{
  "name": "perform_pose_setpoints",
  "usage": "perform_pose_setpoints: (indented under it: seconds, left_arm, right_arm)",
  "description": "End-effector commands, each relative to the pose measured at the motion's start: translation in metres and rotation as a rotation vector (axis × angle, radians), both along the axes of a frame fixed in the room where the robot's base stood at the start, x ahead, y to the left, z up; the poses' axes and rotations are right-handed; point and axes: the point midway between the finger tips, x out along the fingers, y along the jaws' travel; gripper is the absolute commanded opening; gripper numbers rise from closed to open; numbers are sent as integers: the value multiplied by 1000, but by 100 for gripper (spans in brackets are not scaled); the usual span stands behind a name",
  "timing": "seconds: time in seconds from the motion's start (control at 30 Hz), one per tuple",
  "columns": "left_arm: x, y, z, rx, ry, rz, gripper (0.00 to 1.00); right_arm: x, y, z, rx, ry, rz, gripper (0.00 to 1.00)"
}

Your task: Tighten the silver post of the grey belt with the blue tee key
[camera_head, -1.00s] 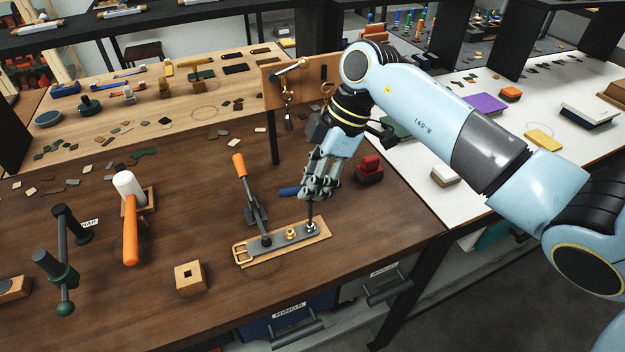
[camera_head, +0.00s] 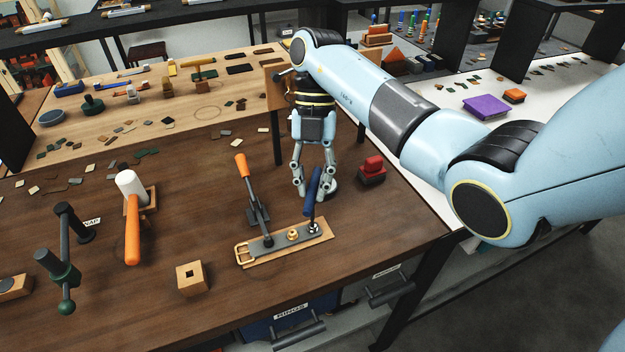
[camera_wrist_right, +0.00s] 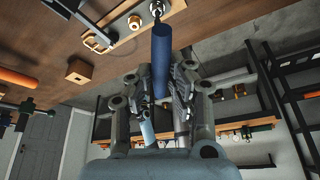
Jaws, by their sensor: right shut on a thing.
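The grey belt (camera_head: 268,244) lies on a wooden strip (camera_head: 325,233) on the dark bench, its brass buckle at the left end. The silver post (camera_head: 313,228) stands near the belt's right end, with a brass post (camera_head: 292,235) to its left. The blue tee key (camera_head: 314,183) is over the silver post, its blue bar pointing toward the camera. My right gripper (camera_head: 313,193) is shut on this bar, behind the belt. The right wrist view shows the blue bar (camera_wrist_right: 161,62) between the fingers (camera_wrist_right: 160,95) and the silver post (camera_wrist_right: 156,8) beyond its end. My left gripper is out of view.
An orange-handled toggle clamp (camera_head: 246,178) stands at the belt's left half. A red stamp (camera_head: 372,167) is right of my gripper. A white-headed mallet (camera_head: 131,215) and a wooden block with a square hole (camera_head: 191,277) are left. Bench between block and belt is clear.

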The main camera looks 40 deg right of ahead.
Motion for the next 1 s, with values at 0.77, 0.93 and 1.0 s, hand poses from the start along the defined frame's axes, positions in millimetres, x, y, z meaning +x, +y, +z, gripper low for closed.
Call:
perform_pose_setpoints:
  seconds: [0.77, 0.93, 1.0]
  left_arm:
    - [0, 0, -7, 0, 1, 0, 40]
    - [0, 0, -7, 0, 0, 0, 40]
    - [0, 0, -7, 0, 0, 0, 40]
  right_arm:
    - [-4, -4, -12, -4, 0, -298, 0]
    - [-7, -3, -12, -1, -3, -779, 0]
    - [-7, -2, -12, 2, -4, -980, 0]
